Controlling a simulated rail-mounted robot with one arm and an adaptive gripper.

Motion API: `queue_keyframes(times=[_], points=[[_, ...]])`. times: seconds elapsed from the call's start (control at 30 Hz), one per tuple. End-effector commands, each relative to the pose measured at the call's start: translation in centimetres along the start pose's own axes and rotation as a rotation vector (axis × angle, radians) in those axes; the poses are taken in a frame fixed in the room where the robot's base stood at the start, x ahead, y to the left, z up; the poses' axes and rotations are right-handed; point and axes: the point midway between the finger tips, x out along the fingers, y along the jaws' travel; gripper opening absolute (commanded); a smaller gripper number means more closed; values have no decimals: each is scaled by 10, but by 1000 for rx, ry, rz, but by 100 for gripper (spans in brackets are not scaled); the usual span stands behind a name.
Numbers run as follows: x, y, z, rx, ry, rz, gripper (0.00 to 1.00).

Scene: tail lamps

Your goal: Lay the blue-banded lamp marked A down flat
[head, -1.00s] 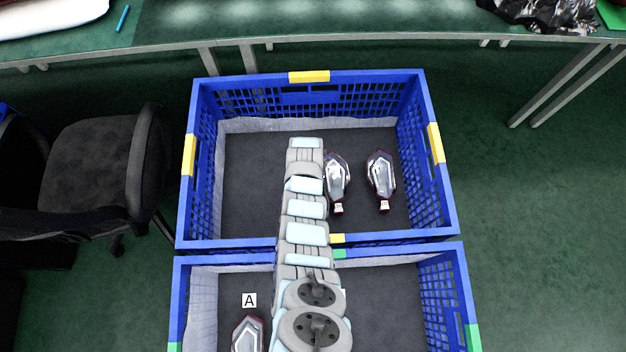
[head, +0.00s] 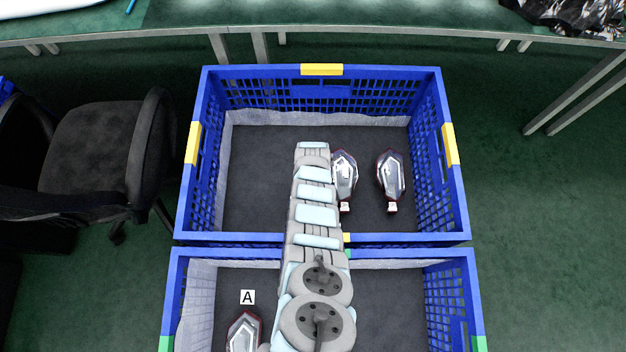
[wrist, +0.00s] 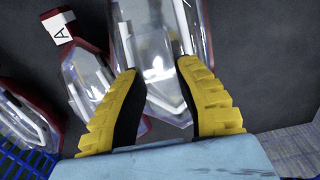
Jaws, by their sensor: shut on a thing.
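My gripper (wrist: 160,105) is shut on a clear lamp (wrist: 155,40), with a yellow finger on each side. In the head view my arm hides the gripper and the held lamp over the far crate. The held lamp's tag and any band are out of sight, and I cannot tell how it is tilted. Beside it in the wrist view lies a red-rimmed lamp (wrist: 88,75) with a tag (wrist: 58,27) marked A. Another lamp (wrist: 25,110) lies farther left. In the near crate a lamp (head: 243,333) lies by a tag (head: 247,297) marked A. I see no blue band.
The far blue crate (head: 250,74) has yellow bands and holds two visible lamps, one (head: 344,178) close to my arm and one (head: 391,178) toward the right wall. The near blue crate (head: 178,290) has green bands. The far crate's left floor is clear.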

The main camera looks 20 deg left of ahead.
Motion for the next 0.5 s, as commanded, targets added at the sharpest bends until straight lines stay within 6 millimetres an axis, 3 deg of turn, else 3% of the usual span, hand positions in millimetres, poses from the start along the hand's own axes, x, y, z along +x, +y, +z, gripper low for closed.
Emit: queue_keyframes(times=[0.23,0.5], points=[[30,0,-1,-1,2,1,0],[31,0,-2,0,3,1,0]])
